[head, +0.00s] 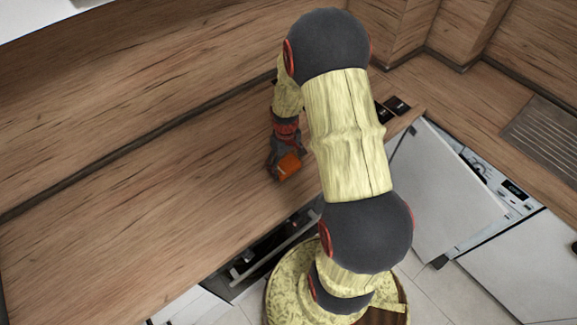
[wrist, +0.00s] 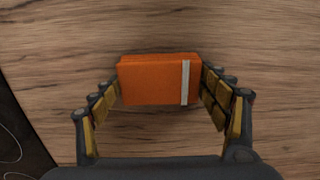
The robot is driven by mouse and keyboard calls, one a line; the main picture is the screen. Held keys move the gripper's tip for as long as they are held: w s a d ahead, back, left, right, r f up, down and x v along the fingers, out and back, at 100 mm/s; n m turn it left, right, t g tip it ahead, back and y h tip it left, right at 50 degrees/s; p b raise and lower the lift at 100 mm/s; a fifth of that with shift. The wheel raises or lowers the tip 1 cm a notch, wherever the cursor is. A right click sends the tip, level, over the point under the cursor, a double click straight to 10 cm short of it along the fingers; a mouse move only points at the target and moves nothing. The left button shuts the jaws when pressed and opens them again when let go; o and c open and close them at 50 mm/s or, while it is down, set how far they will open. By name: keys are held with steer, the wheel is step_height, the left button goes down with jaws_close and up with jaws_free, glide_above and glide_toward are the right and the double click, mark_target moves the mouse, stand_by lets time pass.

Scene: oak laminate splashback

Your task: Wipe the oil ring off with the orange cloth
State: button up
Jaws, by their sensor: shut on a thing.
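The orange cloth (wrist: 152,80) is a folded block with a pale stripe near its right end. My gripper (wrist: 160,85) is shut on it, with a finger at each end of the block. In the head view the cloth (head: 289,166) shows under my gripper (head: 284,163), low over or on the wooden worktop (head: 150,215). I cannot tell whether its underside touches the wood. No oil ring can be made out in either view; my arm and the cloth hide part of the worktop.
A dark hob edge (wrist: 18,135) shows at the lower left of the wrist view. A wooden splashback (head: 130,85) rises behind the worktop. Small dark items (head: 397,105) lie right of my arm. An open oven or drawer front (head: 265,258) is below the front edge. The left worktop is clear.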

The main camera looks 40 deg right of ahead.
steer(key=shift+w, duration=0.5)
steer(key=shift+r, duration=0.1)
steer(key=shift+r+p, duration=1.7)
steer(key=shift+r, duration=0.75)
